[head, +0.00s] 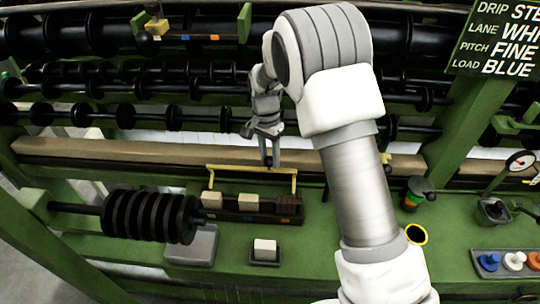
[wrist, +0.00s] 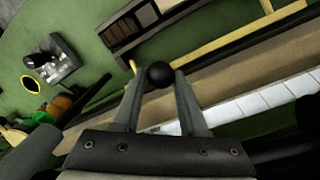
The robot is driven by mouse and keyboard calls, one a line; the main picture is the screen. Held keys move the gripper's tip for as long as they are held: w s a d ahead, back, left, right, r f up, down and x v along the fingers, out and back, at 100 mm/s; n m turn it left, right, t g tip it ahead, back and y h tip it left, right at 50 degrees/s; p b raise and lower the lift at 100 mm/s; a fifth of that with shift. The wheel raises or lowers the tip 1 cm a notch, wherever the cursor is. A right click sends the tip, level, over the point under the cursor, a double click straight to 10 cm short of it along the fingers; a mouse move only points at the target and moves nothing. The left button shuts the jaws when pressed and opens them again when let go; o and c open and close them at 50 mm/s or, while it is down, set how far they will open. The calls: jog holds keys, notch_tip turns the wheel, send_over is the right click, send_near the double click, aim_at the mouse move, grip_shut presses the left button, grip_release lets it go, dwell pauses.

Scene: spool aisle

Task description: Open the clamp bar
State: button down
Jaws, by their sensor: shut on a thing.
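The clamp bar is a thin yellow bar (head: 230,168) with a short leg at each end, in front of the long wooden beam in the head view. In the wrist view the yellow bar (wrist: 236,44) runs up to the right from behind a round black knob (wrist: 159,75). My gripper (head: 269,162) is at the bar, right of its middle in the head view. In the wrist view my gripper (wrist: 159,82) has its two fingers closed on the black knob. The knob's join to the bar is hidden.
A dark rack (head: 228,214) with several blocks sits just before the bar. A black ribbed roller (head: 150,217) is at left, a small tray (head: 265,257) with a pale block in front. The wooden beam (head: 120,150) and black spool rows lie behind. Green bench is bare between items.

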jog(key=shift+a+f, duration=0.1)
jog(key=shift+a, duration=0.1)
jog(key=shift+c, duration=2.3)
grip_release()
jog(key=shift+w, duration=0.1)
jog(key=shift+d, duration=0.1)
